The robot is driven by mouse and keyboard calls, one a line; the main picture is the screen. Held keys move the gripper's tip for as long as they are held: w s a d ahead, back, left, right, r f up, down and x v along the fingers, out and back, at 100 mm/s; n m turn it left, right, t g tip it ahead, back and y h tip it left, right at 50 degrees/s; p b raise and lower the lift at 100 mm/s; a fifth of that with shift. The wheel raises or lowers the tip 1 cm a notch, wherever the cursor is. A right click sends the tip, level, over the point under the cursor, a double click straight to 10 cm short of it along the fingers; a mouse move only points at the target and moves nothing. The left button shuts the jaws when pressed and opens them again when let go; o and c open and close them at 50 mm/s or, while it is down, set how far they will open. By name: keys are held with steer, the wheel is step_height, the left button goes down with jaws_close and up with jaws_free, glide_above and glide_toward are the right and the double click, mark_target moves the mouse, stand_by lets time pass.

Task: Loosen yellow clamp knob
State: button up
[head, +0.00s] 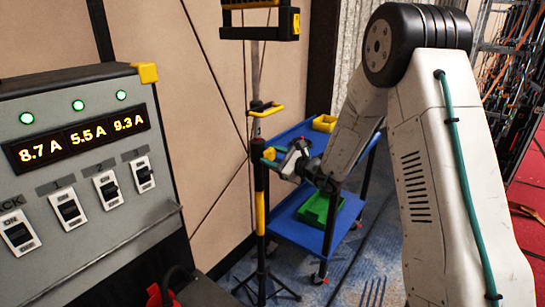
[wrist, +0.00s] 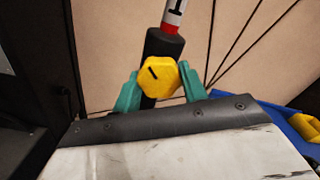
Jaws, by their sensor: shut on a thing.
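The yellow clamp knob (wrist: 158,76) sits on the black collar (wrist: 165,44) of a stand pole, with a dark line slanting across its face. My gripper (wrist: 157,88) has its teal fingers on either side of the knob and is shut on it. In the head view my gripper (head: 275,156) is at the stand pole (head: 261,200), and the knob there is small and partly hidden by the fingers. In the wrist view a red band and a white section with a dark mark show on the pole above the collar.
A power panel (head: 85,175) with switches and lit current readouts stands at left. A blue cart (head: 290,215) with a green bin (head: 318,209) and a yellow bin (head: 324,123) stands behind the pole. The stand's tripod legs (head: 265,285) spread on the carpet. A yellow-and-black fixture (head: 260,25) is above.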

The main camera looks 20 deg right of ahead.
steer(key=n, duration=1.1)
steer(key=shift+d, duration=0.1)
steer(key=shift+n, duration=2.1)
steer(key=o, duration=1)
steer(key=shift+r, duration=0.1)
steer(key=v, duration=0.7)
steer(key=shift+s+d, duration=0.2)
steer(key=shift+s, duration=0.1)
